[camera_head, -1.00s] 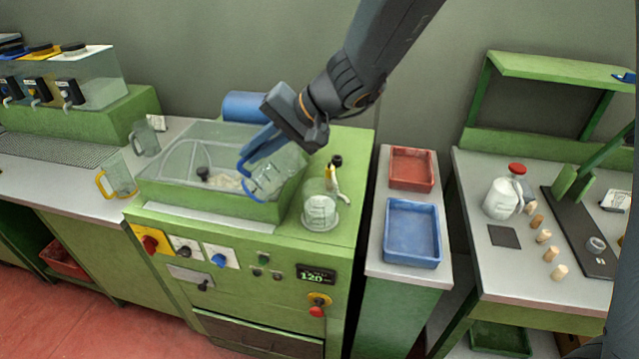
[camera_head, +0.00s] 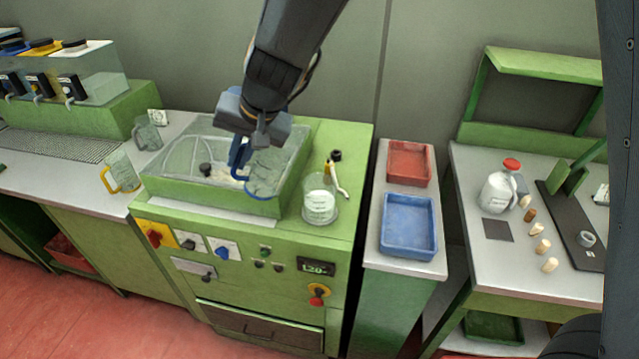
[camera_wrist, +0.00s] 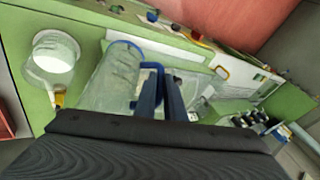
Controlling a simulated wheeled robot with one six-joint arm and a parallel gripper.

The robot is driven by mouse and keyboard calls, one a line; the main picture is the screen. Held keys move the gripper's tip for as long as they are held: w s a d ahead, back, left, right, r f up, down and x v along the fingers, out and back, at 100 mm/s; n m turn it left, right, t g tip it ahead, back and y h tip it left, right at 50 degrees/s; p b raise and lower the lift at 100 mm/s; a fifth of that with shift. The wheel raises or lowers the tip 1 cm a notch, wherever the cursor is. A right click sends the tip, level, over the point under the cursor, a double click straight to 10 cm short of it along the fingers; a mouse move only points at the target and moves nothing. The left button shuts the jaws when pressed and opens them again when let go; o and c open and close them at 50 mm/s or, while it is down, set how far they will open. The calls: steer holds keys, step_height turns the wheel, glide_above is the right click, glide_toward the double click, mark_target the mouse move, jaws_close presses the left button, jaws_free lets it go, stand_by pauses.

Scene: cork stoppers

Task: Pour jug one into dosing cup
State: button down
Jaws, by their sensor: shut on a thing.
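A clear jug with a blue handle (camera_head: 265,174) hangs over the right part of the green machine's basin. My gripper (camera_head: 240,146) is shut on its blue handle, above and left of the jug body. In the wrist view the jug (camera_wrist: 108,80) lies beside my fingers (camera_wrist: 163,85), with its blue rim showing. It looks close to upright; its contents cannot be made out. The clear dosing cup (camera_head: 320,208) stands on the machine top to the right, apart from the jug. Whitish content shows in it, also in the wrist view (camera_wrist: 54,57).
A yellow-handled jug (camera_head: 120,172) and a grey-handled jug (camera_head: 147,135) stand on the left counter. A small tool with a black top (camera_head: 334,168) stands behind the cup. Blue (camera_head: 408,225) and red (camera_head: 409,163) trays lie to the right. A bottle and corks are farther right.

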steer(key=shift+s+a+r+h, duration=0.1)
steer(key=shift+s+a+h, duration=0.05)
steer(key=shift+a+h, duration=0.2)
steer(key=shift+a+r, duration=0.1)
steer(key=shift+a, duration=0.15)
steer(key=shift+s+a+f+n+t+h+b, duration=0.15)
steer(key=shift+a+f+n+t+h+b, duration=0.1)
steer(key=shift+a+f+h+b, duration=0.25)
steer(key=shift+s+a+f+n+t+h+b, duration=0.2)
steer(key=shift+a+f+h+b, duration=0.1)
steer(key=shift+f+h, duration=0.4)
steer(key=shift+s+a+f+n+t+h+b, duration=0.15)
steer(key=shift+a+f+t+h+b, duration=0.2)
steer(key=shift+h, duration=0.3)
steer(key=shift+a+f, duration=0.1)
